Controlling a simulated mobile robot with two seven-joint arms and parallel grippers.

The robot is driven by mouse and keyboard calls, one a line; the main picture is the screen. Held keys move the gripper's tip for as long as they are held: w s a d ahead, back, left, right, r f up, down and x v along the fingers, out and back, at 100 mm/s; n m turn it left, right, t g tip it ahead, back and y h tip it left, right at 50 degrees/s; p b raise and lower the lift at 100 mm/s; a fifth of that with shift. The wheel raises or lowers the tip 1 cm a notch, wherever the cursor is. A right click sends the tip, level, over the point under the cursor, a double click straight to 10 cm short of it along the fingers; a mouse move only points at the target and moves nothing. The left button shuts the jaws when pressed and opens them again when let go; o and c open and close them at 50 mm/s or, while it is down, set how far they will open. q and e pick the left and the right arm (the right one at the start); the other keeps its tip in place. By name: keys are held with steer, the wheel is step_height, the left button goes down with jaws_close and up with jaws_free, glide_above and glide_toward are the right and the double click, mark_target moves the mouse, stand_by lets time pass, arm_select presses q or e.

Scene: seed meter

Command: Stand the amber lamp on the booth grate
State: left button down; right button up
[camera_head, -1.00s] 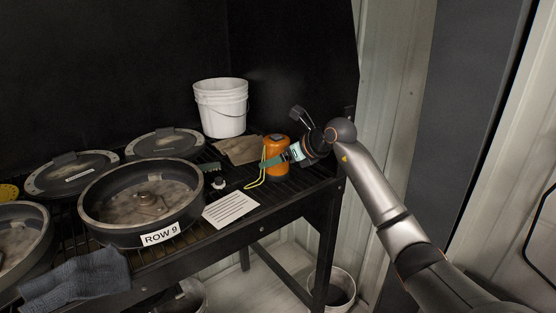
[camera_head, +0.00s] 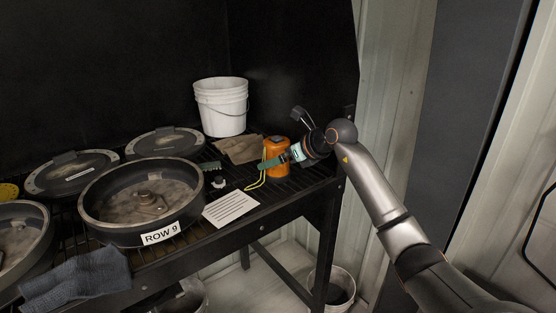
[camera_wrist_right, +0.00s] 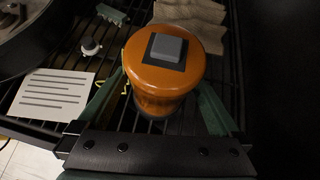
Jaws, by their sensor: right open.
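The amber lamp (camera_head: 277,156) is an orange cylinder with a grey square button on top and a yellow cord at its side. It stands upright on the black slatted booth grate (camera_head: 290,182), near the right end. In the right wrist view the lamp (camera_wrist_right: 165,62) is between the two green fingers of my right gripper (camera_wrist_right: 160,105). The fingers are apart, one on each side of it; I cannot tell whether they touch it. In the head view my right gripper (camera_head: 275,160) reaches the lamp from the right. My left gripper is not in view.
A paper card (camera_head: 230,207), a brown cloth (camera_head: 239,149), a small white knob (camera_head: 219,182) and a green comb-like piece (camera_head: 211,166) lie near the lamp. A white bucket (camera_head: 221,107) stands behind. A round "ROW 9" meter (camera_head: 160,237) and grey gloves (camera_head: 75,279) are left.

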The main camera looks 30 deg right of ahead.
steer(key=b+v, duration=0.1)
steer(key=v, duration=1)
steer(key=shift+s, duration=0.4)
steer(key=shift+d+r, duration=0.1)
stand_by(1.1)
